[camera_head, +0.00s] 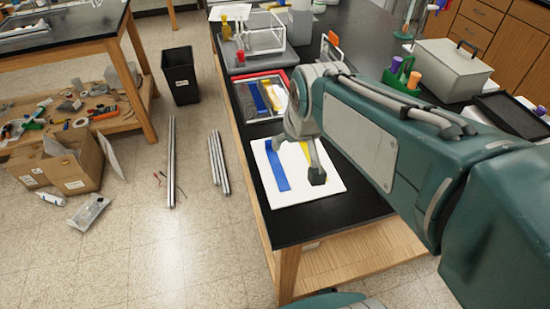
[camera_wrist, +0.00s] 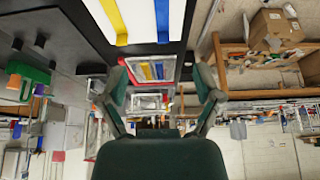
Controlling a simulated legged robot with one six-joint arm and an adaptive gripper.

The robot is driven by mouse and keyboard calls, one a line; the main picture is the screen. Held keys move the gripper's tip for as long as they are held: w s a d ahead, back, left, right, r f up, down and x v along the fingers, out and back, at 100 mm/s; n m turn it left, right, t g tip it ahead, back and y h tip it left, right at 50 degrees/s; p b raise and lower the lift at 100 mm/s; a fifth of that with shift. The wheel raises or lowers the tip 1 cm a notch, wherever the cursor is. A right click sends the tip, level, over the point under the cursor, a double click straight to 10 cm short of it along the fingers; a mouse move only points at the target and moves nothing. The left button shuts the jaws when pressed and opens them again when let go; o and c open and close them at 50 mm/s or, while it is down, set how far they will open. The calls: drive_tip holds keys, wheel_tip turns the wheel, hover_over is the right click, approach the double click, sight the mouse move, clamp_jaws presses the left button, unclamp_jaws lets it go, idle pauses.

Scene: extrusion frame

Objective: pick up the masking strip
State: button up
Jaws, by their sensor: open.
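A white board (camera_head: 325,190) lies on the black bench top near its left front corner. A blue strip (camera_head: 277,168) lies along its left side, and a yellow strip (camera_head: 303,149) shows in part beside my arm. I cannot tell by looks which is the masking strip. My gripper (camera_head: 317,177) is above the board, right of the left blue strip. It also shows in the wrist view (camera_wrist: 160,65), open, with nothing between its fingers.
A red-rimmed tray (camera_head: 284,74) behind the board holds more blue and yellow strips. A clear frame box (camera_head: 262,35) stands farther back. A grey case (camera_head: 441,70) and a green caddy (camera_head: 404,78) stand to the right. Metal bars (camera_head: 171,160) lie on the floor to the left.

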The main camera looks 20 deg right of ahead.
approach(269, 140)
drive_tip(key=w, duration=0.1)
drive_tip(key=shift+g, duration=0.4)
drive_tip(key=x, duration=0.5)
drive_tip(key=shift+w+d+f, duration=0.1)
drive_tip(key=shift+d, duration=0.2)
drive_tip(key=shift+s+a+x, duration=0.1)
drive_tip(key=shift+a+x, duration=0.05)
drive_tip(key=shift+x, duration=1.15)
drive_tip(key=shift+s+a+x, duration=0.1)
drive_tip(key=shift+s+x, duration=0.05)
drive_tip(key=shift+x, duration=1.2)
drive_tip(key=c, duration=1)
